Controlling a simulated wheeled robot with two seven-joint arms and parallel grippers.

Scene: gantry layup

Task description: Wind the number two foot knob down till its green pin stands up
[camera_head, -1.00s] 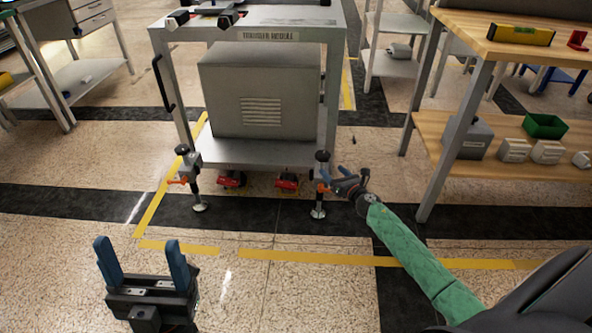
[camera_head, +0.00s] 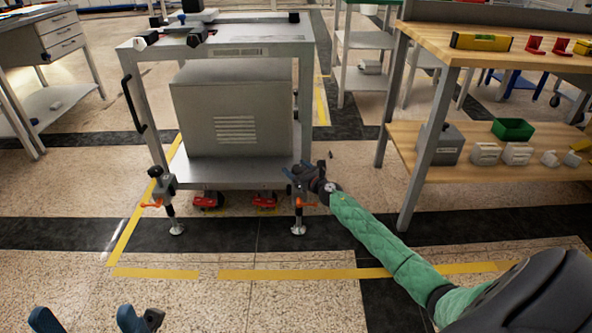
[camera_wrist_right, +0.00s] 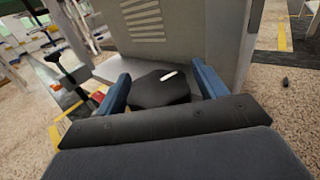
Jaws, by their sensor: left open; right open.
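The trolley (camera_head: 217,187) has a foot at each front leg. The left foot (camera_head: 162,188) shows its black knob, an orange lever and a round pad. The right foot (camera_head: 298,214) shows its orange lever and pad, while my right gripper (camera_head: 296,172) covers its knob in the head view. In the right wrist view, the black knob (camera_wrist_right: 160,90) with a white mark sits between the open blue fingers of my right gripper (camera_wrist_right: 160,88), with gaps at both sides. My left gripper (camera_head: 88,318) is open and empty, partly cut off by the bottom edge. I see no green pin or number.
Red castors (camera_head: 208,201) stand under the trolley. A wooden bench (camera_head: 440,108) with a lower shelf stands to the right of my right arm. Yellow floor tape (camera_head: 290,274) runs in front of the trolley. The floor ahead of my left gripper is clear.

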